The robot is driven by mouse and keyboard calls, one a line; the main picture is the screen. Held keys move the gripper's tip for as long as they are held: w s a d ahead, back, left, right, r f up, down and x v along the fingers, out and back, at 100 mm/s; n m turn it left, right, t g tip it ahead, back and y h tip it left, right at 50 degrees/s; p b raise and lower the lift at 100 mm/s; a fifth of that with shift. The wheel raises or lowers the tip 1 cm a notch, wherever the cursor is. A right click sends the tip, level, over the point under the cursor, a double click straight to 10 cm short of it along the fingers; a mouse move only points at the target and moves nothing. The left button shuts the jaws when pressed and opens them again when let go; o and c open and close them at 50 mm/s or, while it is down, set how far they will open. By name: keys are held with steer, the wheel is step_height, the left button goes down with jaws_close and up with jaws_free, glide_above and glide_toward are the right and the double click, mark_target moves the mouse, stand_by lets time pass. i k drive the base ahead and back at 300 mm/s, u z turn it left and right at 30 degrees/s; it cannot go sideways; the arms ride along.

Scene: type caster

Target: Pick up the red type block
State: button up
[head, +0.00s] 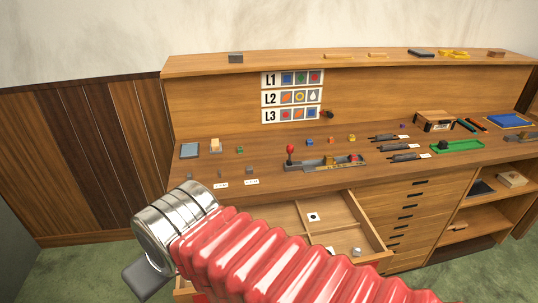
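A small reddish block (331,140) stands on the wooden bench top, in a row between a blue block (309,142) and a yellow-orange block (351,138). It is too small to make out any face marking. Another small red-orange piece (353,158) sits at the right end of a grey metal holder (322,164). My gripper (148,278) is at the lower left, in front of the bench and far from these blocks. Only a dark grey part of it shows beyond my arm's metal end; its fingers cannot be made out.
A red-knobbed lever (290,150) stands at the holder's left end. An open drawer (372,232) juts out below with a few small pieces inside. A green tray (458,146) and dark-handled tools (405,157) lie to the right. A sign chart (292,98) hangs behind.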

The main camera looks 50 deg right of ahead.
mark_target(354, 157)
steer(key=z, duration=2.05)
steer(key=k, duration=0.4)
steer(key=z, duration=0.25)
steer(key=i, duration=0.5)
steer(key=z, duration=0.05)
